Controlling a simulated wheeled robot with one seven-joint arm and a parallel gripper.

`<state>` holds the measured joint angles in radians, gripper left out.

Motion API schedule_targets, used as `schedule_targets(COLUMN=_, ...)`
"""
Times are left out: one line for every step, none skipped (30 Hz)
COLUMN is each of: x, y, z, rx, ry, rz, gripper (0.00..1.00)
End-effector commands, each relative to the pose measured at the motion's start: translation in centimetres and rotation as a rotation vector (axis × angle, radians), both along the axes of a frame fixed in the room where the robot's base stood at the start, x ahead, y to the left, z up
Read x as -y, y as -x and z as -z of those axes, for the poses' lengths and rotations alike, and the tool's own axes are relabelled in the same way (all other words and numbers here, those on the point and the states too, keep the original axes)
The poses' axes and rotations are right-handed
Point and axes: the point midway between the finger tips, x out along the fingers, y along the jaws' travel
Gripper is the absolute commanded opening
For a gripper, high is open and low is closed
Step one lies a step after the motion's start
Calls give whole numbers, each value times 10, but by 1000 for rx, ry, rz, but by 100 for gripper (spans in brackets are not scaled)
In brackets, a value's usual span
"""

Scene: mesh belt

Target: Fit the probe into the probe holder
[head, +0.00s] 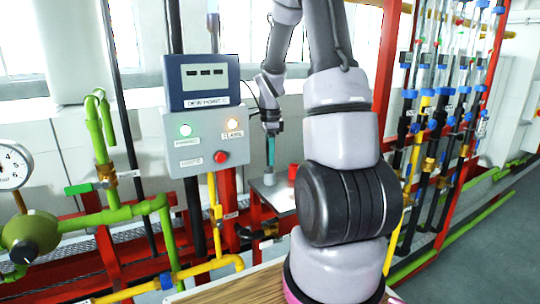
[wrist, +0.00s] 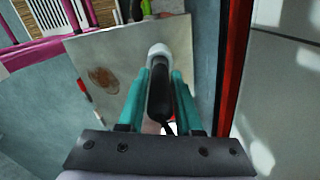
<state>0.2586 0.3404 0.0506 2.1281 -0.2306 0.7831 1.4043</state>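My gripper (head: 270,158) has teal fingers and points down over a small grey table beside the control box. In the wrist view, my gripper (wrist: 162,78) has its fingers on both sides of a black probe (wrist: 160,98) and appears shut on it. A white, round-ended piece (wrist: 158,50) shows just beyond the probe's far end. In the head view, a small whitish piece (head: 269,179) stands on the table under the fingertips; it looks like the probe holder. I cannot tell whether the probe touches it or is inside it.
The grey table top (wrist: 112,50) has a brown stain and is mostly clear. A red cup-like object (head: 292,173) is right of the fingers. The control box (head: 208,140) stands close on the left. A red post (wrist: 234,60) runs beside the table.

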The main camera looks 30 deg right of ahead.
Motion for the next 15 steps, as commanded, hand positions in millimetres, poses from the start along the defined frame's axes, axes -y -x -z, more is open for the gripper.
schedule_targets(x=0, y=0, z=0, rx=0, ry=0, rz=0, gripper=56)
schedule_targets(x=0, y=0, z=0, rx=0, ry=0, rz=0, gripper=56)
schedule_targets(x=0, y=0, z=0, rx=0, ry=0, rz=0, gripper=56)
schedule_targets(x=0, y=0, z=0, rx=0, ry=0, rz=0, gripper=56)
schedule_targets(x=0, y=0, z=0, rx=0, ry=0, rz=0, gripper=56)
schedule_targets(x=0, y=0, z=0, rx=0, ry=0, rz=0, gripper=56)
schedule_targets(x=0, y=0, z=0, rx=0, ry=0, rz=0, gripper=56)
schedule_targets(x=0, y=0, z=0, rx=0, ry=0, rz=0, gripper=56)
schedule_targets(x=0, y=0, z=-1, rx=0, ry=0, rz=0, gripper=56)
schedule_targets(x=0, y=0, z=-1, rx=0, ry=0, rz=0, gripper=56)
schedule_targets(x=0, y=0, z=-2, rx=1, ry=0, rz=0, gripper=56)
schedule_targets(x=0, y=0, z=-4, rx=1, ry=0, rz=1, gripper=56)
schedule_targets(x=0, y=0, z=-6, rx=2, ry=0, rz=0, gripper=56)
schedule_targets(x=0, y=-1, z=-9, rx=3, ry=1, rz=0, gripper=56)
schedule_targets(x=0, y=-1, z=-14, rx=4, ry=1, rz=0, gripper=56)
